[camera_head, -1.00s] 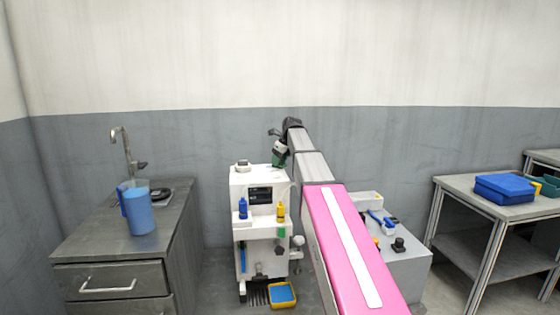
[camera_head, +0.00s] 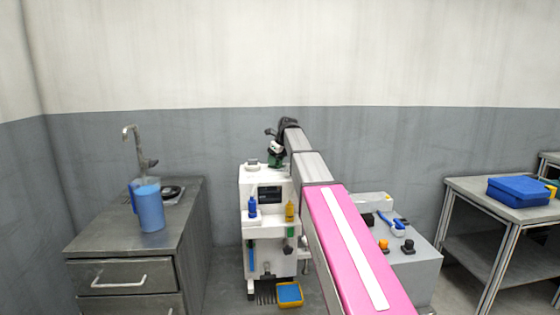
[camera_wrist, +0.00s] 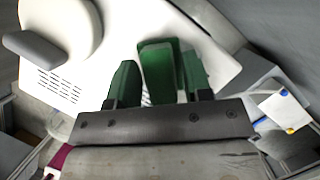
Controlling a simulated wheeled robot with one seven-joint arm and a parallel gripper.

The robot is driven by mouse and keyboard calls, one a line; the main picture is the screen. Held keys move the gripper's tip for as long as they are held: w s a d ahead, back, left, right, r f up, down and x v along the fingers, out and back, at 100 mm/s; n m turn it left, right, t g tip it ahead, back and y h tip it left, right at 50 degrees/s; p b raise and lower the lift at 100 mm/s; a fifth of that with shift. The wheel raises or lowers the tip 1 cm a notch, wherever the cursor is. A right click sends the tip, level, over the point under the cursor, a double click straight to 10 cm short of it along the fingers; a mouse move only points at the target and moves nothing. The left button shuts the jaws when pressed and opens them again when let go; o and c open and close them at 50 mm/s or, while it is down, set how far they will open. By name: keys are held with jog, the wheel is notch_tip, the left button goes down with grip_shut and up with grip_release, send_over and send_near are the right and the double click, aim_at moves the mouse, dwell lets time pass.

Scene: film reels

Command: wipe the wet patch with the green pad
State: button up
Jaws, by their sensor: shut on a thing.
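My gripper (camera_wrist: 160,85) has dark green fingers, and they are shut on the green pad (camera_wrist: 161,70), which shows between them in the wrist view. In the head view my gripper (camera_head: 275,158) is small, at the far end of my arm, just above the right part of the white machine's top. The white machine (camera_head: 262,222) fills much of the wrist view below the pad (camera_wrist: 75,70). Whether the pad touches the machine cannot be told. I cannot make out a wet patch in either view.
A steel sink cabinet (camera_head: 120,245) with a blue jug (camera_head: 150,208) stands left. A blue and a yellow bottle (camera_head: 290,210) sit on the machine's front ledge. A grey control box (camera_head: 415,262) is right of my arm. A table (camera_head: 470,190) with a blue case (camera_head: 518,190) stands farther right.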

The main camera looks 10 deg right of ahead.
aim_at(275, 170)
jog(key=shift+a, duration=1.8)
jog(key=shift+s+a+f, duration=0.1)
jog(key=shift+s+f, duration=0.05)
jog(key=shift+s, duration=0.8)
jog(key=shift+s+d, duration=0.25)
jog(key=shift+d, duration=0.45)
jog(key=shift+c, duration=0.4)
jog(key=shift+w+d+r, duration=0.1)
jog(key=shift+w+d, duration=0.1)
jog(key=shift+d, duration=1)
jog(key=shift+w+d+r, duration=0.1)
jog(key=shift+w+d, duration=0.1)
jog(key=shift+d, duration=1)
jog(key=shift+d+f, duration=0.1)
jog(key=shift+d, duration=1.85)
jog(key=shift+s+f, duration=0.1)
jog(key=shift+s, duration=0.75)
jog(key=shift+a+r, duration=0.2)
jog(key=shift+a, duration=3.15)
jog(key=shift+a+f, duration=0.15)
jog(key=shift+a, duration=1.45)
jog(key=shift+s, duration=0.75)
jog(key=shift+d, duration=4.95)
